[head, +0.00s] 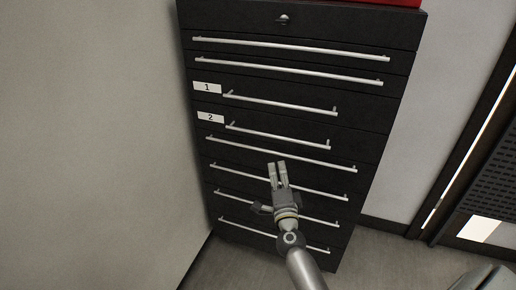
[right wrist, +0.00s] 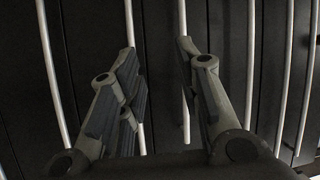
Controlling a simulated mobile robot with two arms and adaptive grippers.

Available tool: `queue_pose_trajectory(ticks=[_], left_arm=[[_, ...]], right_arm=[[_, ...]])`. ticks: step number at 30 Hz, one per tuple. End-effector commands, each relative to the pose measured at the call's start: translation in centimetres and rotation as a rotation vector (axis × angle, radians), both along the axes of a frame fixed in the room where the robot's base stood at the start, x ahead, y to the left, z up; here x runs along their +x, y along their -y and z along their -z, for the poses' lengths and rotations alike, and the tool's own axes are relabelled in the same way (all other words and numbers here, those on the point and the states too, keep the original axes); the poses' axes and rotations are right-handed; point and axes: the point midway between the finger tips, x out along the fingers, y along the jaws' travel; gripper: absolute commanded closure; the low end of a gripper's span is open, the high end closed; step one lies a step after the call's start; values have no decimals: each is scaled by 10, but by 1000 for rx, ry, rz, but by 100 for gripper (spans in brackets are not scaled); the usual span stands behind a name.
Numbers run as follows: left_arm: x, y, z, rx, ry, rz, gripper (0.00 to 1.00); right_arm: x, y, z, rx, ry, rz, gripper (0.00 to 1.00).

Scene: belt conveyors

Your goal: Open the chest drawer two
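The black chest (head: 370,95) has several drawers with long silver bar handles. Drawer two (head: 290,128) bears a white label "2" (head: 210,118) at its left and a shorter handle (head: 280,135); it looks shut, flush with its neighbours. My right gripper (head: 277,164) is in front of the chest, below drawer two's handle in the picture. Its fingers are apart with nothing between them, as the right wrist view also shows (right wrist: 157,60). There, several handles run nearly upright behind the fingers; I cannot tell which is drawer two's. My left gripper is not in view.
Drawer one, with its label "1" (head: 207,87), is just above drawer two. A plain wall (head: 90,130) stands close at the left. A red object (head: 385,2) rests on top of the chest.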

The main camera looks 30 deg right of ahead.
Motion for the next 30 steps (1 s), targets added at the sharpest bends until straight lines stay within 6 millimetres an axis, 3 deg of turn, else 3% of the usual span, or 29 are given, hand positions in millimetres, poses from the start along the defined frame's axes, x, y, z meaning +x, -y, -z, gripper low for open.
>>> queue_pose_trajectory(ticks=[3, 6, 11, 24, 30], left_arm=[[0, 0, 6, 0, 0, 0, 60], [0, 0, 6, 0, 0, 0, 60], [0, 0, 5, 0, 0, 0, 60], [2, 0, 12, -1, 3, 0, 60], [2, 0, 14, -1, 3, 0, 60]], right_arm=[[-3, 13, -24, 62, 80, 34, 68], [-1, 18, -32, 80, 100, 41, 68], [13, 25, -36, 77, 101, 41, 68], [76, 56, -47, 76, 99, 38, 68], [89, 62, -49, 77, 98, 38, 68]])
